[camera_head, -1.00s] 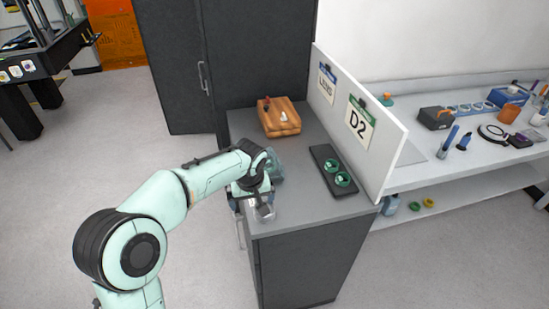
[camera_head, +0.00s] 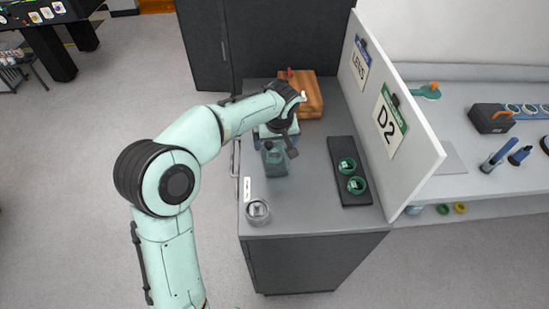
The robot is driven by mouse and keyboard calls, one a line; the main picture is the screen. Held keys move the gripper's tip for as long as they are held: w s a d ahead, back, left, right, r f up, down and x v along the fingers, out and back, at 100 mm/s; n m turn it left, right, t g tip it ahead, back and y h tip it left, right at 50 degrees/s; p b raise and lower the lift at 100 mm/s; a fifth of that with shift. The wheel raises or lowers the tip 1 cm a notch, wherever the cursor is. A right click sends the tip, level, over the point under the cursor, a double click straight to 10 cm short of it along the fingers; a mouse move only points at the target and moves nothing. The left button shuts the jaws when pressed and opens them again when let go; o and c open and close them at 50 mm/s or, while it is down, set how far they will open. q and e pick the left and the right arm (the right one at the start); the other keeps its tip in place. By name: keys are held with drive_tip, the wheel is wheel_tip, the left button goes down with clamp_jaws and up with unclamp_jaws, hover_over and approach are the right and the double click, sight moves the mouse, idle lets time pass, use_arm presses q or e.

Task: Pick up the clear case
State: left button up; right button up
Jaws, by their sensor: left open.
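A small clear, round-looking case (camera_head: 258,211) with something pale in it stands at the front left corner of the grey cabinet top (camera_head: 310,208). My left gripper (camera_head: 279,152) is over the left part of the top, behind and apart from this case. Its jaws are open. A dark teal, see-through container (camera_head: 275,163) stands just below the jaws in the picture, partly covered by them. I cannot tell whether the jaws touch it. My right gripper is out of view.
A black tray (camera_head: 350,198) with two green round holders is to the right. A wooden block (camera_head: 310,97) is at the back. A white panel (camera_head: 410,155) with LENS and D2 signs walls off the right side. The front middle of the top is clear.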

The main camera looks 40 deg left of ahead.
sight(274, 148)
use_arm(q)
drive_tip(key=shift+x, duration=3.55)
drive_tip(key=shift+s+r, duration=0.1)
drive_tip(key=c, duration=1.1)
drive_tip(key=shift+o, duration=0.2)
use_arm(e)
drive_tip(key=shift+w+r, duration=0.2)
use_arm(q)
drive_tip(key=shift+r, duration=0.6)
drive_tip(key=c, duration=0.5)
wheel_tip(274, 148, up, 19)
drive_tip(key=p, duration=0.3)
drive_tip(key=shift+f, duration=0.1)
drive_tip(key=shift+c, duration=1)
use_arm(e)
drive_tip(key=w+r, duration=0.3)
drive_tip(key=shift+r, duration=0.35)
